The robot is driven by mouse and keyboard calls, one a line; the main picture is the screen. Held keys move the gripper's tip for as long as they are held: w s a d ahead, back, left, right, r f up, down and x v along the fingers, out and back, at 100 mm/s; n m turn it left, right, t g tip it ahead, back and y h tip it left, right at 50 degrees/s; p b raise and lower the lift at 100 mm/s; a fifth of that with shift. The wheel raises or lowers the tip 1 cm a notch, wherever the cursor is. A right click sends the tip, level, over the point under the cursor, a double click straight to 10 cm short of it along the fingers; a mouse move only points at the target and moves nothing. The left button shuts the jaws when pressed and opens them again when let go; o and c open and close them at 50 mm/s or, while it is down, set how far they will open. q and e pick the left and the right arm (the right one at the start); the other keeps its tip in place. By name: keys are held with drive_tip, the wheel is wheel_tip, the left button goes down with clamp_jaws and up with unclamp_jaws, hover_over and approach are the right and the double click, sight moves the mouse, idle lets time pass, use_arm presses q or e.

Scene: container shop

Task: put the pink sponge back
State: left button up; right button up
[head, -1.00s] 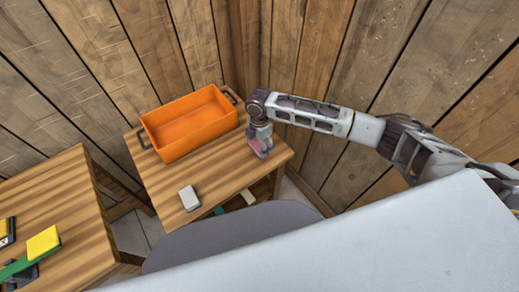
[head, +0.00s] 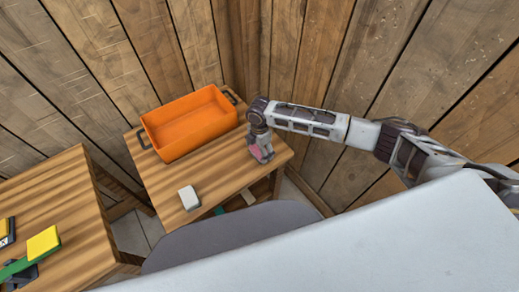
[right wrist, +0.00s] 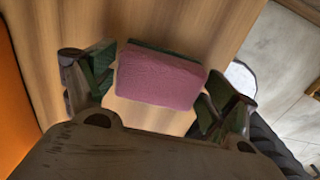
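The pink sponge (right wrist: 160,78) has a dark green layer on its far side and sits over the wooden table (right wrist: 165,25) in the right wrist view. In the head view a bit of its pink (head: 254,151) shows at my right gripper (head: 262,153), near the table's right corner. The two fingers stand on either side of the sponge, very near its ends. A thin gap shows at the left finger; contact at the right one is hard to tell. My left gripper is in neither view.
An orange crate (head: 192,145) with dark handles stands on the same table, left of my right gripper. A grey rounded chair-like shape (head: 225,232) is in front. Another table (head: 70,200) holds yellow and green items. Plank walls close in behind.

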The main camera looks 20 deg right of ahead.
drive_tip(key=shift+o, duration=0.3)
drive_tip(key=shift+r, duration=0.15)
wheel_tip(320, 180, up, 12)
idle(0.8)
drive_tip(key=shift+a, duration=0.1)
idle(0.5)
